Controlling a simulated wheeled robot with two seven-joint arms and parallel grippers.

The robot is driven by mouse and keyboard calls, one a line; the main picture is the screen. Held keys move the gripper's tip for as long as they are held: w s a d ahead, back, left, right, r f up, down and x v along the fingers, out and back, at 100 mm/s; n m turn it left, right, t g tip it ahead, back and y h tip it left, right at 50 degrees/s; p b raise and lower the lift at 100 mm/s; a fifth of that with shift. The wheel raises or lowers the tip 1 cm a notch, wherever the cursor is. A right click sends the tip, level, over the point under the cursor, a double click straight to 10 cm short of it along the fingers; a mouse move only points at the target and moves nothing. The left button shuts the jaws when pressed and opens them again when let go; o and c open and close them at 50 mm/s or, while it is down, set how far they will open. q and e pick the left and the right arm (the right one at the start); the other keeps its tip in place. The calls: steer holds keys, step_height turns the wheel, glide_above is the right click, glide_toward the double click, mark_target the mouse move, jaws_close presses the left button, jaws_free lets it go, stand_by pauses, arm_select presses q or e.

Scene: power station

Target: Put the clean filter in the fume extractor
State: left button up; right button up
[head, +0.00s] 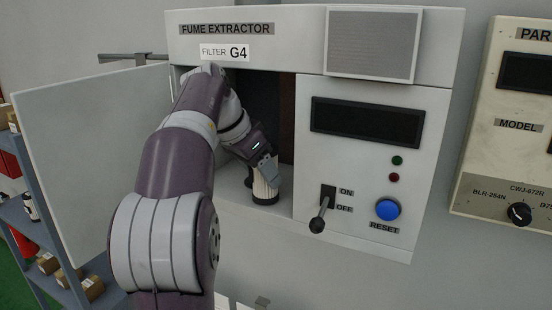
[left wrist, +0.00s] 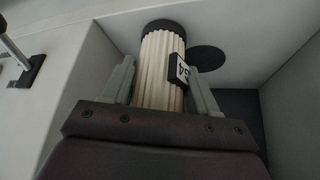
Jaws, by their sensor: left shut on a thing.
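The fume extractor (head: 228,58) hangs on the wall, labelled "FILTER G4", with its door (head: 85,150) swung open to the left. My left gripper (head: 265,168) reaches into its open compartment (head: 286,140). It is shut on a white pleated filter (head: 265,188) with black ends, near the compartment floor; whether the filter touches the floor is unclear. In the left wrist view the filter (left wrist: 158,70) lies between the fingers (left wrist: 160,88), with a partly hidden tag reading about "G4" (left wrist: 180,70). A dark round patch (left wrist: 207,59) shows on the surface beside its black end. My right gripper is not in view.
An ON/OFF lever (head: 321,212) sticks out right of the compartment, beside a blue RESET button (head: 387,209) and a dark display (head: 367,121). Another device (head: 510,120) hangs at the far right. A shelf (head: 60,235) with small boxes stands at the left.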

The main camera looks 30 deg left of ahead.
arm_select(q)
steer(key=shift+w+d+r+p, duration=0.25)
steer(key=shift+w+d+p, duration=0.05)
steer(key=shift+w+p, duration=0.25)
steer(key=shift+w+d+r+p, duration=0.2)
steer(key=shift+w+d+p, duration=0.1)
steer(key=shift+w+p, duration=0.2)
steer(key=shift+w+f+p, duration=0.1)
steer(key=shift+p, duration=0.2)
steer(key=shift+w+f, duration=0.35)
steer(key=shift+f, duration=0.15)
steer(key=o, duration=1.1)
steer(key=shift+s, duration=0.15)
steer(key=shift+r, duration=0.25)
steer(key=v, duration=0.7)
steer(key=shift+s+r+b, duration=0.15)
steer(key=shift+s+b, duration=0.05)
steer(key=shift+b, duration=0.1)
steer(key=shift+w, duration=0.15)
